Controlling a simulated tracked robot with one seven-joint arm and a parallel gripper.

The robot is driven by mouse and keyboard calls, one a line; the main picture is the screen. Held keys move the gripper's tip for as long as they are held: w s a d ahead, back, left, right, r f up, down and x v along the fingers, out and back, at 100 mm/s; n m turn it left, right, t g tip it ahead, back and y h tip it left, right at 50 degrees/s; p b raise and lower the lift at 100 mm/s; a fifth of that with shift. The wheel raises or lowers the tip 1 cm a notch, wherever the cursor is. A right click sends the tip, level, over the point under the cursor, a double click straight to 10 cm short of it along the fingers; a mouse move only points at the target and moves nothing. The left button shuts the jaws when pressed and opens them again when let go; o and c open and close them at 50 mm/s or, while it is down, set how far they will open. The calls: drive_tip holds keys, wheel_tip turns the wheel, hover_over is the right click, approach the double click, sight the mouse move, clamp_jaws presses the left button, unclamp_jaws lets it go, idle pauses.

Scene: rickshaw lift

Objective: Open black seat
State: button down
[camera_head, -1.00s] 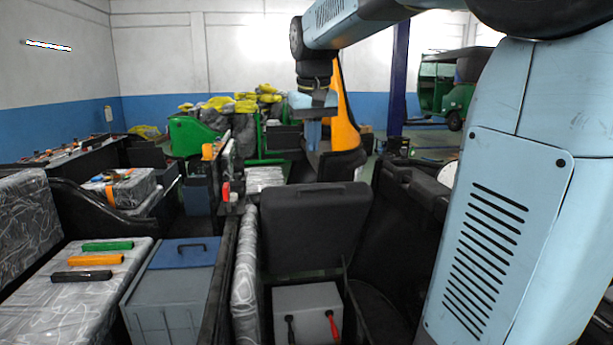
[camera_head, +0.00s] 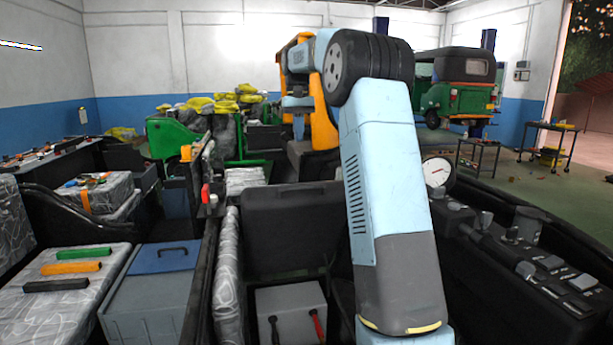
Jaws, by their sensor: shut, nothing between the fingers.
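The black seat (camera_head: 288,225) stands raised in the middle of the view, tilted up on its rear edge like an open lid. Under it, the compartment is uncovered and holds a grey box (camera_head: 290,302) with a black and a red handle or clamp on it. My gripper (camera_head: 298,124) is small in the picture, beyond and above the seat's top edge, apart from it. It points down and is shut and empty. My arm covers the area to the right of the seat and part of its right edge.
A grey bin with a blue lid (camera_head: 165,258) and a patterned seat with green, orange and black bars (camera_head: 78,267) lie left. A black panel with levers (camera_head: 520,265) runs along the right. A green rickshaw (camera_head: 458,88) stands at the back right.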

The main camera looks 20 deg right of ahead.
approach(303, 196)
drive_tip(key=shift+w+d+f, duration=0.15)
drive_tip(key=shift+w+f, duration=0.05)
drive_tip(key=shift+w, duration=0.3)
drive_tip(key=shift+w+d+f, duration=0.1)
drive_tip(key=shift+w+f, duration=0.1)
drive_tip(key=shift+w, duration=0.3)
drive_tip(key=shift+s+a+f, duration=0.2)
drive_tip(key=shift+s+f, duration=0.6)
drive_tip(key=shift+s, duration=0.25)
drive_tip(key=shift+s+a+f, duration=0.1)
drive_tip(key=shift+s+f, duration=0.15)
drive_tip(key=shift+s, duration=0.05)
drive_tip(key=shift+s, duration=0.1)
